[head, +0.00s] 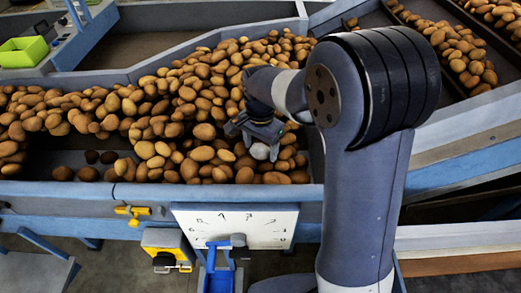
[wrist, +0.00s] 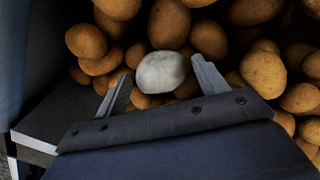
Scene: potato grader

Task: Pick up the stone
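The stone (wrist: 161,72) is pale grey and rounded, lying among brown potatoes (wrist: 262,72) in the wrist view. In the head view the stone (head: 260,151) shows as a light spot just under my gripper (head: 256,140), near the front wall of the grader bed. In the wrist view my gripper (wrist: 158,84) is open, with one finger on each side of the stone.
Potatoes crowd around the stone on the bed. The blue-grey front wall (head: 150,195) runs close by, with a white dial plate (head: 237,226) and a yellow box (head: 167,248) below it. A green bin (head: 23,52) stands at the far left.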

